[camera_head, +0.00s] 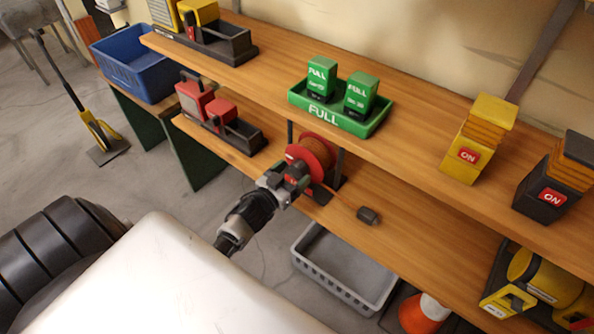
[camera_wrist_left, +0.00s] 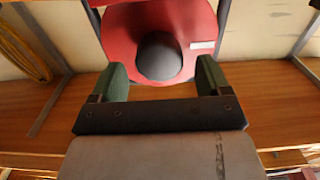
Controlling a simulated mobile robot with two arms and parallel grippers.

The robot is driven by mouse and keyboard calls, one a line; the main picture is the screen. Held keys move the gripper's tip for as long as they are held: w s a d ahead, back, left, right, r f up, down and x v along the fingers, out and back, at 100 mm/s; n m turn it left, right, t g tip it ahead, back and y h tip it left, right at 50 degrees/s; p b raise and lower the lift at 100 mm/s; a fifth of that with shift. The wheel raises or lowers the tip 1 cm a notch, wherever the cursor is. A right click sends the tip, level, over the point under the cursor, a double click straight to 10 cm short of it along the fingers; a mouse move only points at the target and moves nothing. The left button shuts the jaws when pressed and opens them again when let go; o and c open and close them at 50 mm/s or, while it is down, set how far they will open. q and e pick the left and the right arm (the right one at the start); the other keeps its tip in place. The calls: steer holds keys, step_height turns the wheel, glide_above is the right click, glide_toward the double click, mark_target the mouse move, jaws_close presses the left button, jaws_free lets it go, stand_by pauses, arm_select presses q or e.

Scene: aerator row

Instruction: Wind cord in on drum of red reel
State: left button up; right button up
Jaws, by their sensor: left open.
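The red reel (camera_head: 300,151) stands on the lower wooden shelf in a dark frame, with brown cord wound on its drum. A length of cord (camera_head: 340,199) runs off it along the shelf to a dark block (camera_head: 368,215) at its end. In the left wrist view the reel's red side (camera_wrist_left: 120,28) faces me, with a dark round knob (camera_wrist_left: 158,57) and a pale label. My left gripper (camera_head: 297,174) is at the reel's near side. Its green-padded fingers (camera_wrist_left: 160,74) are open, one on either side of the knob in view; I cannot tell whether they touch it. My right gripper is not in view.
A green tray (camera_head: 340,121) with two green "FULL" blocks stands on the upper shelf (camera_head: 420,130) above the reel. A dark holder (camera_head: 240,138) with red blocks is left of the reel. A grey basket (camera_head: 343,272) and an orange cone (camera_head: 424,312) are below.

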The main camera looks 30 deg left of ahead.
arm_select(q)
steer(key=shift+w, duration=0.9)
steer(key=shift+w+d, duration=0.1)
steer(key=shift+w, duration=0.05)
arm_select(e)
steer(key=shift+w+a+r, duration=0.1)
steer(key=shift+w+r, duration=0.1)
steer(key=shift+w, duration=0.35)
arm_select(q)
steer(key=c, duration=0.9)
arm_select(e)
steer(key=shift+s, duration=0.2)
arm_select(q)
steer(key=shift+m, duration=0.3)
